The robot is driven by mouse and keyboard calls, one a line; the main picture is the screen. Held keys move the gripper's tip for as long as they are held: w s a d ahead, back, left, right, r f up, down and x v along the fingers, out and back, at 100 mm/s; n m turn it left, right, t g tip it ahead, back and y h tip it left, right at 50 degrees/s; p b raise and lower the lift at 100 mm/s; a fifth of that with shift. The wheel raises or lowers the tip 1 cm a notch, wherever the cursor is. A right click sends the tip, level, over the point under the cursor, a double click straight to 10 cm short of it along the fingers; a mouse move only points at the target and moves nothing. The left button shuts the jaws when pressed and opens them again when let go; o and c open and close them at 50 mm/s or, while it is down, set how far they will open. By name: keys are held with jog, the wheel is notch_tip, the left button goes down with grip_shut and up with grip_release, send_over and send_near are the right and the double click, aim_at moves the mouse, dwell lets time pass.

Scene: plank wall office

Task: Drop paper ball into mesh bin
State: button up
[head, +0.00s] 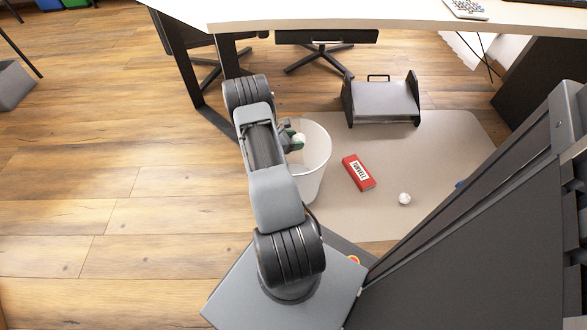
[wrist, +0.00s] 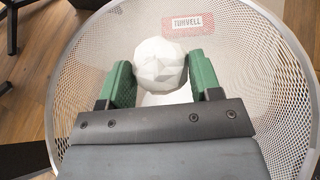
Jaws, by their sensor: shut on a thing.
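A white faceted paper ball (wrist: 160,64) sits between the green fingers of my gripper (wrist: 162,80) in the wrist view. My gripper is shut on it. The mesh bin (wrist: 262,70) surrounds the gripper and ball in that view, with its rim curving around them. In the head view the ball (head: 299,139) and my gripper (head: 292,138) are over the bin's mouth. The bin (head: 314,185) is round, pale and stands upright, partly hidden by my arm. How far the ball is above or below the rim is hard to tell.
A red box (head: 358,173) lies on the pale mat (head: 440,160) right of the bin. Another white ball (head: 404,199) lies further right. A black and grey tray stand (head: 383,102) stands behind. A desk (head: 390,14) spans the back; open wood floor (head: 120,170) lies left.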

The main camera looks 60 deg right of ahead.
jog(key=o, duration=1)
jog(key=shift+r, duration=0.1)
jog(key=p+v, duration=0.4)
jog(key=v, duration=0.9)
jog(key=shift+w+a+p, duration=0.25)
jog(key=shift+a+p, duration=0.05)
jog(key=shift+a, duration=0.05)
jog(key=shift+r, duration=0.15)
